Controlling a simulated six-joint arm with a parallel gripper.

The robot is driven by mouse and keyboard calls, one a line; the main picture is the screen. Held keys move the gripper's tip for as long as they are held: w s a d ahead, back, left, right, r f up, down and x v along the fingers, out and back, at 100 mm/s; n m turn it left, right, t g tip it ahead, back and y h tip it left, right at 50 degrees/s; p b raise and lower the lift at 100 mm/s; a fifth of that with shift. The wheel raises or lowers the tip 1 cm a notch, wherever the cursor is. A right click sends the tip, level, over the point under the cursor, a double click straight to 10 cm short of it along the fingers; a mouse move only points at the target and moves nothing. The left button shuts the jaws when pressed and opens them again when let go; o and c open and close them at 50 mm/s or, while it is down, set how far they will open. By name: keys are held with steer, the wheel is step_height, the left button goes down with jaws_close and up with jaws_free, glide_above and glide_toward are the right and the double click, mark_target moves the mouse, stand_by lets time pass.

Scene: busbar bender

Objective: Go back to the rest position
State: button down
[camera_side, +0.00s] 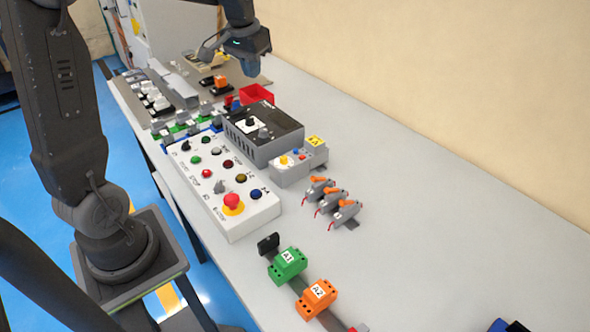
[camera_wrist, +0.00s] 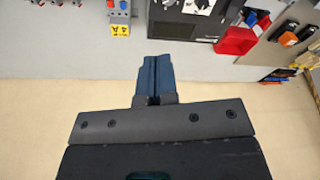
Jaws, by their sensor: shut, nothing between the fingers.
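My gripper (camera_side: 251,66) is at the top of the side view, raised over the far part of the grey table (camera_side: 400,200). It points down and holds nothing. In the wrist view its blue-grey fingers (camera_wrist: 155,75) are shut together. They show against the pale floor or wall beyond the table edge, apart from any object. The black-topped grey box (camera_side: 264,130) and the red bin (camera_side: 256,94) are on the table near and below my gripper in the side view.
A white button panel (camera_side: 220,180) with a red emergency stop stands in front of the grey box. Several orange-levered connectors (camera_side: 332,203) lie to the right. Green A1 (camera_side: 288,264) and orange A2 (camera_side: 316,298) blocks sit on a rail.

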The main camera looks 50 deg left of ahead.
steer(key=s+d+m+t+h, duration=0.1)
steer(key=s+d+m+t, duration=0.2)
steer(key=s+d, duration=1.6)
steer(key=shift+s+r+m+t, duration=0.15)
steer(key=shift+r+m+t, duration=0.15)
steer(key=shift+r, duration=0.1)
